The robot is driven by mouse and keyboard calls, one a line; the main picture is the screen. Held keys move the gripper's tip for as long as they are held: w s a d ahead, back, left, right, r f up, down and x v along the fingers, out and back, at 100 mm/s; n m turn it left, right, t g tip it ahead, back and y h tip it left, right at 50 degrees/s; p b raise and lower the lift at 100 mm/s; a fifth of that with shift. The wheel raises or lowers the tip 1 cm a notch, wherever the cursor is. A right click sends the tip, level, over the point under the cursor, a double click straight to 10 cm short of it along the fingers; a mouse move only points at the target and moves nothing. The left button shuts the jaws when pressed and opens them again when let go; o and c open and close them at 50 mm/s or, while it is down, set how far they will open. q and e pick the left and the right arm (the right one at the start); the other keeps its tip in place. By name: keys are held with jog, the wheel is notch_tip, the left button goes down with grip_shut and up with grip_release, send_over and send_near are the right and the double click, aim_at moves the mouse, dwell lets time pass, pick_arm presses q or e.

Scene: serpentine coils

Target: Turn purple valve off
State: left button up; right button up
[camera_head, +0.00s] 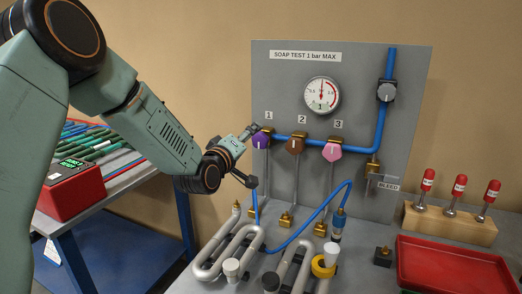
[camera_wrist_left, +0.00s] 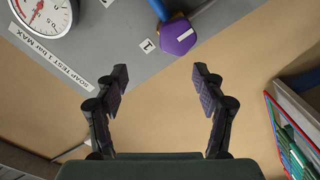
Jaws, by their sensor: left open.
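The purple valve (camera_head: 261,140) is the leftmost of three knobs on the grey panel, under the label 1. It has a white line on its face. In the left wrist view the purple valve (camera_wrist_left: 178,37) lies ahead of and above the fingertips, with its white line showing. My left gripper (camera_head: 248,156) is just left of the valve in the head view, with its fingers spread. In the left wrist view the left gripper (camera_wrist_left: 158,78) is open and empty, apart from the valve. My right gripper is in neither view.
A brown knob (camera_head: 295,146) and a pink knob (camera_head: 332,151) sit to the right on the blue pipe. A pressure gauge (camera_head: 322,95) is above. Metal coils (camera_head: 228,250) stand below. A red tray (camera_head: 455,268) and red-handled tools (camera_head: 459,186) are at the right.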

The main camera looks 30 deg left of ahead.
aim_at(260, 142)
pick_arm(q)
jog(key=w+f+b, duration=0.1)
jog(key=w, duration=0.1)
jog(key=w+f+b, duration=0.1)
jog(key=w, duration=0.1)
jog(key=w+f, duration=0.1)
jog(key=w, duration=0.1)
jog(key=shift+w+d+f+b, duration=0.1)
jog(key=shift+w+b, duration=0.25)
jog(key=shift+b, duration=0.05)
jog(key=shift+w+a, duration=0.25)
jog(key=shift+w, duration=0.3)
jog(key=shift+d, duration=0.15)
